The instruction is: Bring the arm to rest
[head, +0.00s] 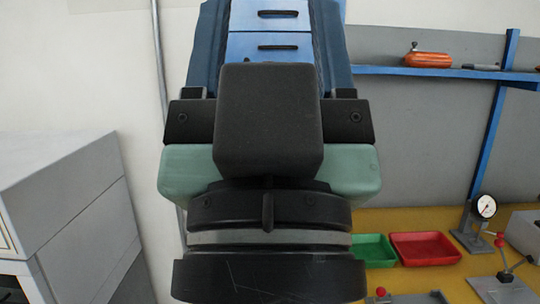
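My gripper (268,120) and wrist fill the middle of the head view, close to the camera, and seem to point up. A dark block stands in front of a pale green body, with black brackets on both sides. Black and grey rings of my wrist (268,238) lie below. Dark blue parts rise on both sides above the brackets; whether they are my fingers is unclear. I cannot make out fingertips or anything held.
Blue drawer fronts (271,48) show behind. A grey cabinet (70,205) stands left. At right, a yellow bench (400,220) bears a green tray (375,251), a red tray (425,248) and a dial gauge (486,207). A blue shelf (440,72) holds an orange tool (428,59).

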